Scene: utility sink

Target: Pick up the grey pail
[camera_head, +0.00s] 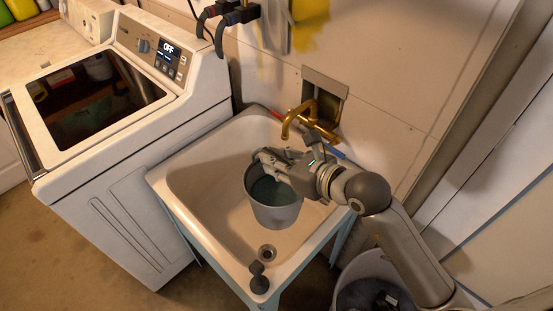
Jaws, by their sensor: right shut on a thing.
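The grey pail (274,214) is in the white utility sink (190,192), upright or nearly so, with its open top showing a dark bluish inside. I cannot tell whether its base touches the sink floor. My right gripper (268,163) reaches in from the right and is shut on the pail at its back rim. The gripper covers the back and right part of the rim. My left gripper is not in view.
A brass faucet (307,123) rises behind the gripper at the wall. A white washing machine (125,175) stands close on the left. A dark stopper (259,280) sits on the sink's front rim. A grey bin (375,282) stands right of the sink.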

